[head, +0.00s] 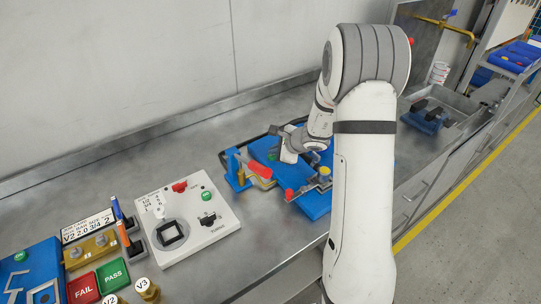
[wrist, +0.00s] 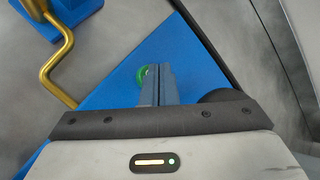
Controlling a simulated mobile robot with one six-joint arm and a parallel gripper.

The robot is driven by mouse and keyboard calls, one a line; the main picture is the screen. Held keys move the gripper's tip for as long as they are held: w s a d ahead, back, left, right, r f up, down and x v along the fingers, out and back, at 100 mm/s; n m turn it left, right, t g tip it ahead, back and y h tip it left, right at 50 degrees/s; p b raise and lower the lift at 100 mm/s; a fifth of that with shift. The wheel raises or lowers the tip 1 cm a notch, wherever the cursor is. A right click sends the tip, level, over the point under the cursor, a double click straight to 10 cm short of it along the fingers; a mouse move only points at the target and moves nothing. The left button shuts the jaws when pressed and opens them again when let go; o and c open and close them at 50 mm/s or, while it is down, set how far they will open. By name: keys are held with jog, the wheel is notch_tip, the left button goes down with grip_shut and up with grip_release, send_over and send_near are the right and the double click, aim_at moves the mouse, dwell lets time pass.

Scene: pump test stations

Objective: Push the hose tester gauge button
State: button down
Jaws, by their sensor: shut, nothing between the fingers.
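In the wrist view my gripper (wrist: 154,82) has its two grey fingers together, with nothing between them. A round green button (wrist: 141,77) shows at the fingertips, partly hidden behind them, on a flat blue board (wrist: 185,55). I cannot tell whether the fingers touch the button. In the head view my gripper (head: 288,147) is low over the blue board (head: 318,207) of the station, and my arm hides part of that station.
A bent brass pipe (wrist: 62,60) is left of the fingers in the wrist view. Red handles and blue posts (head: 234,168) stand on the station's left side. A white panel (head: 190,235) with another green button (head: 207,195) is to the left. The metal counter edge runs in front.

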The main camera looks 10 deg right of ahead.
aim_at(275, 156)
jog(key=shift+r, duration=0.1)
jog(key=shift+r+p, duration=1.75)
jog(key=shift+r, duration=1.15)
jog(key=s+a+r+n+g, duration=0.1)
jog(key=s+a+r+n, duration=0.1)
jog(key=s+r+n, duration=0.2)
jog(key=s+a+r+n+g, duration=0.1)
jog(key=s+a+r+n, duration=0.1)
jog(key=s, duration=0.4)
jog(key=s+a+r+n+g, duration=0.1)
jog(key=s+a+r+n, duration=0.2)
jog(key=s+r+n, duration=0.2)
jog(key=shift+s+r+n, duration=0.3)
jog(key=shift+s+r, duration=0.15)
jog(key=shift+r, duration=0.25)
jog(key=s+d+r+n+h, duration=0.1)
jog(key=s+d+n, duration=0.1)
jog(key=s, duration=0.3)
jog(key=s+d+r+n+g+h, duration=0.1)
jog(key=s+d+n+h, duration=0.1)
jog(key=s, duration=0.4)
jog(key=s+d+r+n+h, duration=0.1)
jog(key=s+d+n+h, duration=0.1)
jog(key=s+n, duration=0.2)
jog(key=shift+s+n, duration=0.3)
jog(key=shift+s, duration=0.85)
jog(key=shift+a+r, duration=0.1)
